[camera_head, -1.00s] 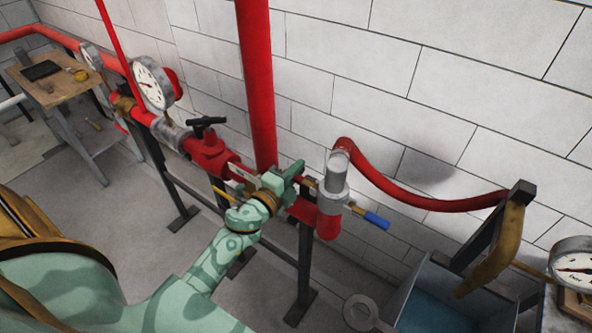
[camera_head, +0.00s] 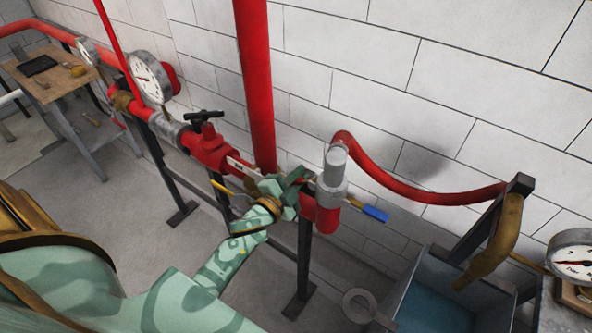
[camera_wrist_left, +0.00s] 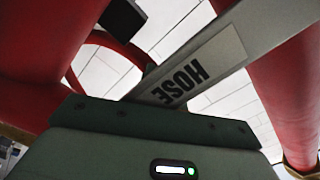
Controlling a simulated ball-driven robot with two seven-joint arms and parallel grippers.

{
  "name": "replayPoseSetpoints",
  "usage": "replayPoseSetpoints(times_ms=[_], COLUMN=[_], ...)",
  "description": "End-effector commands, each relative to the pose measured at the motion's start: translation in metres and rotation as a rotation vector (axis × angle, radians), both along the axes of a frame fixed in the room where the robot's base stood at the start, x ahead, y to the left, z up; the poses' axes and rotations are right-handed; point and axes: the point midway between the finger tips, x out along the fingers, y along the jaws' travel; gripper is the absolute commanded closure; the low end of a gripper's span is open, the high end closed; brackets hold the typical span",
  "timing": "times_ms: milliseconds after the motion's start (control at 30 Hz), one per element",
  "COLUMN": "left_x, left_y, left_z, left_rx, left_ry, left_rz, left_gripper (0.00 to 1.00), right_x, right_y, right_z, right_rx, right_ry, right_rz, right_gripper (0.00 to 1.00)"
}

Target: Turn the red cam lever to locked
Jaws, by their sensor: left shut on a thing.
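My left gripper (camera_head: 287,187) is at the red pipe run, just left of the grey hose coupling (camera_head: 333,180). It is shut on the red cam lever, which its jaws almost wholly hide; only a thin red bit shows between the jaws and the coupling. In the left wrist view the gripper body fills the bottom, and a pale plate reading HOSE (camera_wrist_left: 192,72) lies just beyond it. The lever cannot be made out there. My right gripper is not in view.
A blue-handled lever (camera_head: 375,213) sticks out right of the coupling. A red hose (camera_head: 410,192) curves to a dark bracket. A black-handled red valve (camera_head: 208,145) and a gauge (camera_head: 150,82) stand to the left. A vertical red pipe (camera_head: 255,80) rises close behind the gripper.

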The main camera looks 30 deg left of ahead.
Motion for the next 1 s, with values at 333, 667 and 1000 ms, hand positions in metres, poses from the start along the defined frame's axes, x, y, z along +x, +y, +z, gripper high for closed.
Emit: replayPoseSetpoints(times_ms=[333, 667, 1000], left_x=[-0.001, -0.003, -0.003], left_y=[-0.016, -0.032, -0.043], left_z=[-0.016, -0.025, -0.029], left_rx=[-0.33, -0.606, -0.776], left_ry=[0.028, 0.05, 0.063], left_rz=[0.0, -0.001, 0.0], left_gripper=[1.0, 1.0, 1.0], right_x=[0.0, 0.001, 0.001], right_y=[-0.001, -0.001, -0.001], right_z=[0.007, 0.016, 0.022], right_rx=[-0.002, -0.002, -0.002], right_ry=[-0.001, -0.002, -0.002], right_rz=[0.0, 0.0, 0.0], right_gripper=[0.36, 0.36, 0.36])
